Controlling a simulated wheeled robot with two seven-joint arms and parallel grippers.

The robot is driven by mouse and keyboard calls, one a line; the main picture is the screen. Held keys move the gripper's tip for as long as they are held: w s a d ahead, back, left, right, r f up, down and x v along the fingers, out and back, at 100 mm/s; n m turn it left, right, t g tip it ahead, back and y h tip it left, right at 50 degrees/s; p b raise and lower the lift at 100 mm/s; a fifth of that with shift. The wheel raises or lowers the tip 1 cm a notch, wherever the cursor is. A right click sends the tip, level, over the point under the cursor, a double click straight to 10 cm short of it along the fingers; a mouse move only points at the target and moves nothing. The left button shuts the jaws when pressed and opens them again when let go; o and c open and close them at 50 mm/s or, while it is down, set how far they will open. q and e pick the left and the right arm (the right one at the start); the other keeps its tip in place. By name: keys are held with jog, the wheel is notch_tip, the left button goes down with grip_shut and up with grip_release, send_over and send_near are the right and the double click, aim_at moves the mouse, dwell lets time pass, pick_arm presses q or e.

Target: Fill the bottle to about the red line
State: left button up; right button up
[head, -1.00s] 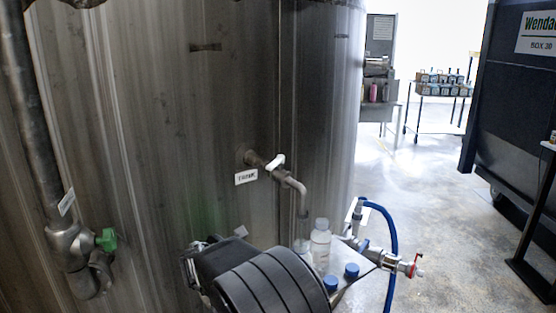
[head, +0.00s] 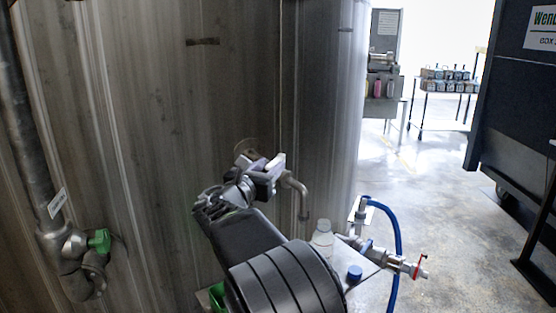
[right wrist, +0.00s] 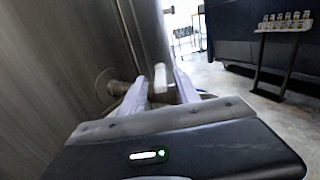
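A whitish bottle (head: 321,238) stands on a small grey shelf (head: 368,284) against the metal tank; my right arm hides its lower part, and no red line can be made out. A bent tap spout (head: 301,202) comes out of the tank above and left of the bottle. My right gripper (head: 268,174) is at the tap. In the right wrist view its two fingers (right wrist: 160,92) stand apart on either side of the white tap handle (right wrist: 160,78), and I cannot tell whether they touch it. My left gripper is not in view.
A blue cap (head: 354,272) lies on the shelf near the bottle. A valve with a red handle (head: 421,264) and a blue hose (head: 396,240) are at the right. A pipe with a green-handled valve (head: 99,241) is at the left.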

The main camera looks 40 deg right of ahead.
aim_at(280, 157)
jog(key=x, duration=0.5)
jog(key=shift+w+d, duration=0.25)
jog(key=shift+d, duration=0.05)
jog(key=shift+c, duration=0.5)
grip_shut()
dwell(0.6)
